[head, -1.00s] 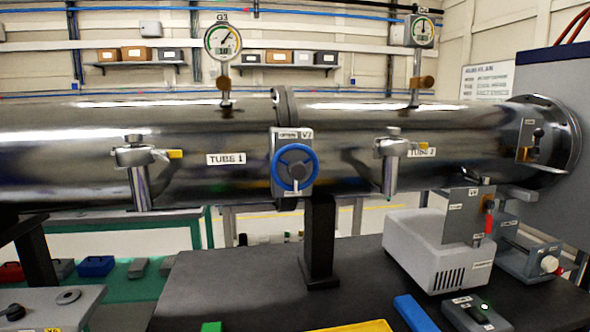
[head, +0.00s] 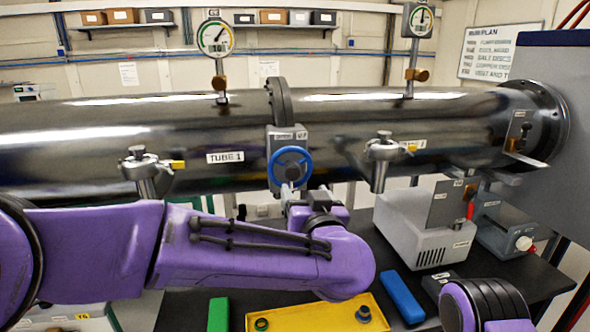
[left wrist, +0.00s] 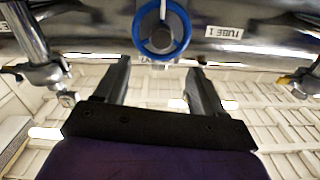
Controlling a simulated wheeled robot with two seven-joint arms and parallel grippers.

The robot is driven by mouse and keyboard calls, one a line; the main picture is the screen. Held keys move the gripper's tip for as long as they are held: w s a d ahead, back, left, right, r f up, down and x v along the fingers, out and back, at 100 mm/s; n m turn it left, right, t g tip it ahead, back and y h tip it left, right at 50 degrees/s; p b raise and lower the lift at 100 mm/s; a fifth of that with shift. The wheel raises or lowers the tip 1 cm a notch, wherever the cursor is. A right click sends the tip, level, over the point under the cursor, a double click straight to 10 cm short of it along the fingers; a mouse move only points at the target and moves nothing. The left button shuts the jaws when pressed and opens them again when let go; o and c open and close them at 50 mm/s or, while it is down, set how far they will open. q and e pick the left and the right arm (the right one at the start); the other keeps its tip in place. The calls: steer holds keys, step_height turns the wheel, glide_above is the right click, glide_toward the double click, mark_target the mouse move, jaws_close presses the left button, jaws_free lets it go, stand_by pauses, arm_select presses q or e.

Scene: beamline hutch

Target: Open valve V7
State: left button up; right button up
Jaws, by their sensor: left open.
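Valve V7 is a grey box with a blue handwheel (head: 290,166), mounted at the flange between two dark metal tubes. Its label is partly legible above the wheel. My left gripper (head: 290,191) is just below the wheel in the head view, its jaws partly hidden by the purple wrist. In the left wrist view the two fingers of my left gripper (left wrist: 158,72) are apart with nothing between them. The blue handwheel (left wrist: 162,30) lies just beyond the fingertips, and I see no clear contact. My right gripper is not in view; only part of my right arm shows at the lower right.
Tube 1 (head: 90,140) runs left of the valve, with gauge G3 (head: 215,38) above it. Side clamps (head: 145,166) hang on both sides. A grey pump box (head: 415,230), a yellow tray (head: 335,312) and a blue block (head: 402,297) are on the dark bench.

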mark_target(294, 173)
arm_select(q)
steer(key=shift+m, duration=0.4)
steer(key=w+p, duration=0.1)
steer(key=w, duration=0.2)
steer(key=w+a+p, duration=0.1)
steer(key=w, duration=0.2)
steer(key=w+a+p, duration=0.1)
steer(key=w, duration=0.3)
steer(key=shift+f, duration=0.1)
steer(key=shift+w+a, duration=0.1)
steer(key=shift+w, duration=0.3)
steer(key=shift+s, duration=0.1)
steer(key=c, duration=1)
